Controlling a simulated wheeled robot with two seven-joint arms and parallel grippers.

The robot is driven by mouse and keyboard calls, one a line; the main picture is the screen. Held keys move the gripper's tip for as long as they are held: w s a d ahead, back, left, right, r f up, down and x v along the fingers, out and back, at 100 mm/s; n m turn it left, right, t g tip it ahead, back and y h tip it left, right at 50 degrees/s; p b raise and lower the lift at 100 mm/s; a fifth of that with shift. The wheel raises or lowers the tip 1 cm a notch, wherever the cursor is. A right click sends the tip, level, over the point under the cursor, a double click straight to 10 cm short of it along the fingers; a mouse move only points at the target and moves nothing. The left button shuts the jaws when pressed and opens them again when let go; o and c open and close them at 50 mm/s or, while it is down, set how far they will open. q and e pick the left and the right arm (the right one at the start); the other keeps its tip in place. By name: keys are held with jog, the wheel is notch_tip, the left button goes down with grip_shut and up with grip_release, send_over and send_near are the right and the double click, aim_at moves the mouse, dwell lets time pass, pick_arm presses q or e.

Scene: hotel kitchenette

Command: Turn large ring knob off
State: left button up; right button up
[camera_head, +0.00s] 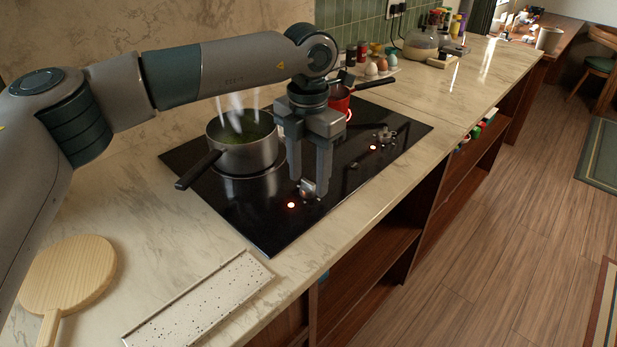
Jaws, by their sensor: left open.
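A black cooktop (390,148) is set in the marble counter. A near knob (307,189) sits at its front edge with a red light glowing beside it. A far knob (385,136) sits farther back, also with a red light near it. My left gripper (309,182) points down over the near knob. Its fingers are open, one on each side of the knob or just above it; contact cannot be told. A large steel pot (248,155) with green contents steams on the near ring. A red pot (339,97) stands on the far ring, partly hidden by my gripper. My right gripper is not in view.
The pot's black handle (197,170) sticks out to the front left. A round wooden board (68,275) and a speckled tray (200,304) lie on the near counter. Eggs (383,64), jars and a glass kettle (420,45) stand at the back. Open shelves are below the counter.

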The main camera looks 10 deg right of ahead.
pick_arm(q)
notch_tip(320, 180, up, 7)
jog(key=shift+r+b, duration=0.2)
jog(key=shift+b, duration=0.25)
notch_tip(320, 180, up, 7)
send_over(308, 181)
jog(key=shift+s+r, duration=0.1)
jog(key=shift+r, duration=0.85)
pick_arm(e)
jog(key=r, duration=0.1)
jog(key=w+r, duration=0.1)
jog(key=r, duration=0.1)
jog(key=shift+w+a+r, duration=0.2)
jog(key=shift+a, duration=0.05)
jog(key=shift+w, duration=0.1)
